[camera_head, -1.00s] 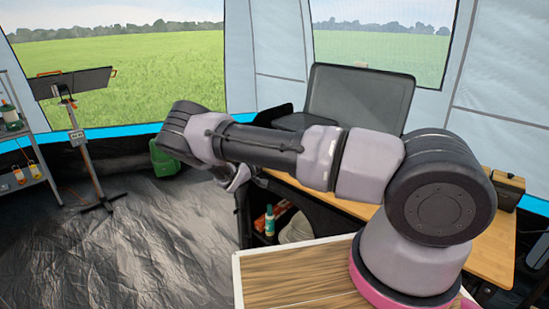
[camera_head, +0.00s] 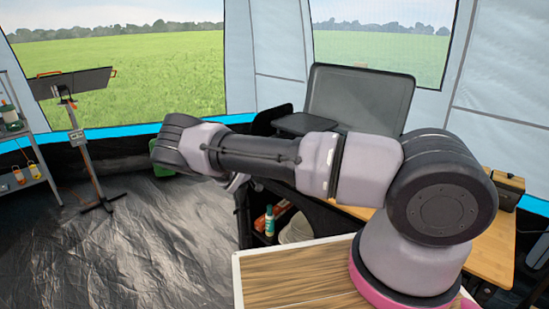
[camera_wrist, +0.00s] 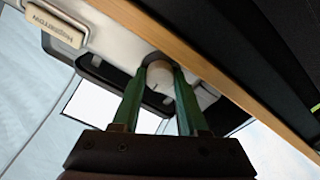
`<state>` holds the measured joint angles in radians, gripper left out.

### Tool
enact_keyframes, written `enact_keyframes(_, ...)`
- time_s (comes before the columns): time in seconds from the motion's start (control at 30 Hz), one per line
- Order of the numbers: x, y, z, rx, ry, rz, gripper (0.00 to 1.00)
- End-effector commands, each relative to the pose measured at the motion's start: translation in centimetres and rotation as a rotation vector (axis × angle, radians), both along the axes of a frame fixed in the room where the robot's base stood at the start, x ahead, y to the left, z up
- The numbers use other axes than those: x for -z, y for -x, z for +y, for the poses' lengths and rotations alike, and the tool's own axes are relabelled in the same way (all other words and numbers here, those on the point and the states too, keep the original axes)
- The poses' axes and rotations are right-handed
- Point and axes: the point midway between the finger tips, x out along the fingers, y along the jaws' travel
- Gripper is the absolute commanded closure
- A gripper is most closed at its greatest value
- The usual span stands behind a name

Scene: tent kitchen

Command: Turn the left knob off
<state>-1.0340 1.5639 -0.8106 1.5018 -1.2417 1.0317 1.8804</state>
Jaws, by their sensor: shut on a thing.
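In the wrist view, a round white knob (camera_wrist: 160,74) with a dark mark sits on the pale front of a stove (camera_wrist: 118,40). My gripper (camera_wrist: 163,72) has its two green fingers on either side of the knob and is shut on it. The view is tilted, and I cannot tell from it alone which knob this is. In the head view, the stove's raised dark lid (camera_head: 358,98) stands on the table, and my arm hides the stove front and most of my gripper.
The wooden table edge (camera_wrist: 215,62) runs close beside the fingers. The table (camera_head: 490,250) extends right. Below it are a bottle (camera_head: 269,222) and other goods. A panel on a stand (camera_head: 75,83) and a shelf (camera_head: 25,150) are left; the floor between is clear.

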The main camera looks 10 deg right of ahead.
Motion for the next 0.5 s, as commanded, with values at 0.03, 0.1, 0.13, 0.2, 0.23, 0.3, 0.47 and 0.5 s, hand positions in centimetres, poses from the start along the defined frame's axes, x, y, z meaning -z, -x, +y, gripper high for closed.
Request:
enact_keyframes(0.03, 0.22, 0.11, 0.06, 0.0, -0.003, 0.001, 1.0)
enact_keyframes(0.1, 0.22, 0.11, 0.06, 0.0, -0.004, 0.0, 1.0)
enact_keyframes(0.13, 0.22, 0.11, 0.06, 0.0, -0.004, 0.0, 1.0)
enact_keyframes(0.2, 0.23, 0.11, 0.07, 0.0, -0.004, 0.0, 1.0)
enact_keyframes(0.23, 0.23, 0.11, 0.07, 0.0, -0.004, 0.0, 1.0)
enact_keyframes(0.3, 0.22, 0.1, 0.07, 0.0, -0.003, 0.001, 1.0)
enact_keyframes(0.47, 0.17, 0.08, 0.07, -0.001, -0.003, 0.001, 0.27)
enact_keyframes(0.5, 0.14, 0.07, 0.06, 0.0, -0.002, 0.001, 0.27)
